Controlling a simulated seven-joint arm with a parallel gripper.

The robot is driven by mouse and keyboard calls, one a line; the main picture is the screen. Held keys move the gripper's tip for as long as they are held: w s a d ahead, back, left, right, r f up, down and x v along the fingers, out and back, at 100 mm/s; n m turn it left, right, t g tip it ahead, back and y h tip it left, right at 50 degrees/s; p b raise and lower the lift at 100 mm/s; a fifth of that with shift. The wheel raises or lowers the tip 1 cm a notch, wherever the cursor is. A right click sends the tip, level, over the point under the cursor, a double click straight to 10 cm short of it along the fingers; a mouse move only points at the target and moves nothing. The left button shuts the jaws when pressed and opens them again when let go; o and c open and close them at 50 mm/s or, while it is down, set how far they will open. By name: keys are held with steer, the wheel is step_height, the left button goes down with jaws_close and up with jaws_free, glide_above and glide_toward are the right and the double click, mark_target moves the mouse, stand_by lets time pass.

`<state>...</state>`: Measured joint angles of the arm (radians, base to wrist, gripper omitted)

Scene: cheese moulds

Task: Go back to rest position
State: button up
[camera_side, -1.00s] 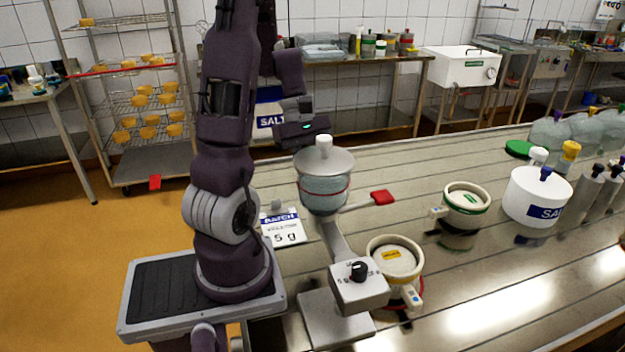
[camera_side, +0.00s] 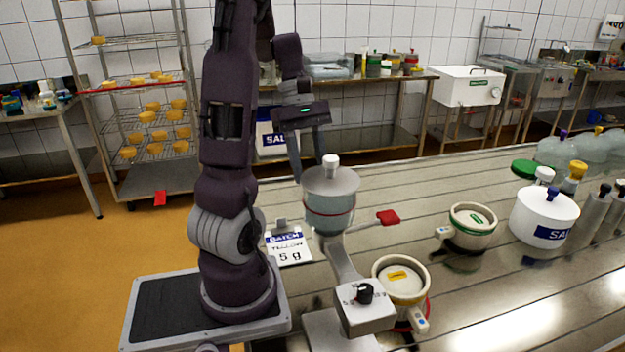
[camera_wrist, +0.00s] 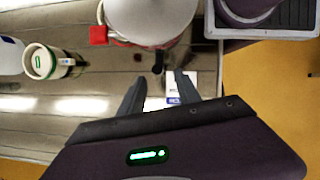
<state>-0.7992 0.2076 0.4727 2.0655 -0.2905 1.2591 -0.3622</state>
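My gripper (camera_side: 308,170) hangs with its fingers pointing down, close to the upper left of the dispenser (camera_side: 330,210) in the side view. The fingers are spread with nothing held between them; the wrist view also shows them apart (camera_wrist: 160,82). The dispenser has a grey lid with a white knob, a clear bowl and a red-tipped lever (camera_side: 388,217).
A batch card (camera_side: 289,246) reading 5 g stands left of the dispenser. A white salt tub (camera_side: 543,210), grey bottles and clear jars line the right. A cheese rack (camera_side: 150,175) stands behind on the left. The metal table's middle back is clear.

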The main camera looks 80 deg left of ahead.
stand_by(0.3)
steer(key=d+r+m+t+y, duration=0.1)
steer(key=d+r, duration=0.2)
steer(key=r, duration=0.1)
steer(key=d+r+m+t+y, duration=0.1)
steer(key=d+r+y, duration=0.1)
steer(key=d+r, duration=0.2)
steer(key=d+r+m+t+y, duration=0.1)
steer(key=d+r+y, duration=0.1)
steer(key=d+r, duration=0.1)
steer(key=shift+d+r+m+t, duration=0.35)
steer(key=shift+r+m+t, duration=0.05)
steer(key=s+d+f+m+t, duration=0.1)
steer(key=d+f+m, duration=0.5)
steer(key=d+m, duration=0.6)
steer(key=s+m, duration=0.1)
steer(key=m, duration=0.3)
steer(key=shift+s+m, duration=0.2)
steer(key=shift+m, duration=0.1)
